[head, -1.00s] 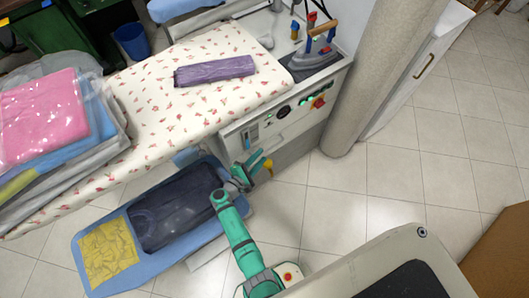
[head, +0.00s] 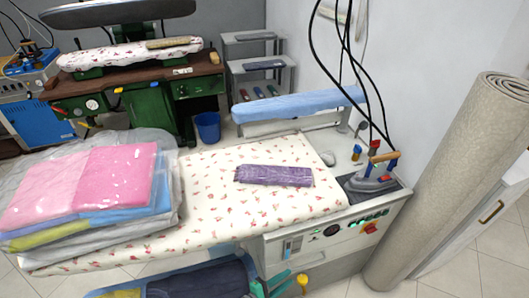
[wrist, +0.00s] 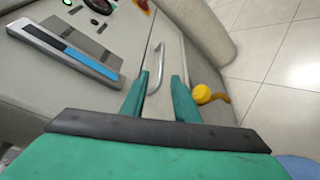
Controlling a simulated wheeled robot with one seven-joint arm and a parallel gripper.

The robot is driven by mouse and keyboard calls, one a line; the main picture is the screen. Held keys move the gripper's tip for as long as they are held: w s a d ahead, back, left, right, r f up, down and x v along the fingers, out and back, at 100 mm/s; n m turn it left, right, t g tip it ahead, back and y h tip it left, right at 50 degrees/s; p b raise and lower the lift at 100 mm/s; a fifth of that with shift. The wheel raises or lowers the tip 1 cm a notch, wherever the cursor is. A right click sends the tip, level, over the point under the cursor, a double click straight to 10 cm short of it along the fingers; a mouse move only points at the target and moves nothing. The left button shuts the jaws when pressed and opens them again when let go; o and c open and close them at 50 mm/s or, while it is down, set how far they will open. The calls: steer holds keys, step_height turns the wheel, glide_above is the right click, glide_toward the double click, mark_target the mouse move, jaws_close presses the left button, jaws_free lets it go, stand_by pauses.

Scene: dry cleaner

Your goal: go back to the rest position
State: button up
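My gripper (head: 270,284) shows at the bottom edge of the head view, low in front of the ironing table's control panel (head: 325,236). In the wrist view, the two teal fingers of my gripper (wrist: 157,98) stand apart with nothing held between them. A metal handle (wrist: 155,68) on the pale cabinet front shows beyond the gap between the fingers. Most of my arm is out of the head view.
The ironing table (head: 215,213) carries a folded purple cloth (head: 274,176), an iron (head: 371,181) and bagged folded clothes (head: 85,188). A yellow knob (wrist: 202,94) is right of my fingers. A rolled carpet (head: 450,170) stands at right.

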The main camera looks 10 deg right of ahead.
steer(key=s+a+f+m+y, duration=0.1)
steer(key=s+a+f+y, duration=0.2)
steer(key=s+f+y, duration=0.55)
steer(key=s+a+r+m+t+y, duration=0.1)
steer(key=s+a+r, duration=0.15)
steer(key=s, duration=0.35)
steer(key=s+a+r+m, duration=0.2)
steer(key=s+a, duration=0.2)
steer(key=s, duration=0.2)
steer(key=s+a+r+m+t+y, duration=0.1)
steer(key=s+r+m+t, duration=0.1)
steer(key=r, duration=0.9)
steer(key=s+a+r+m+t+y, duration=0.1)
steer(key=s+a+r+m+t, duration=0.1)
steer(key=r, duration=0.8)
steer(key=s+a+r+m+t+y, duration=0.2)
steer(key=s+r+m, duration=0.2)
steer(key=r, duration=0.7)
steer(key=shift+s+r+t, duration=0.35)
steer(key=shift+s+t, duration=0.05)
steer(key=shift+s, duration=0.15)
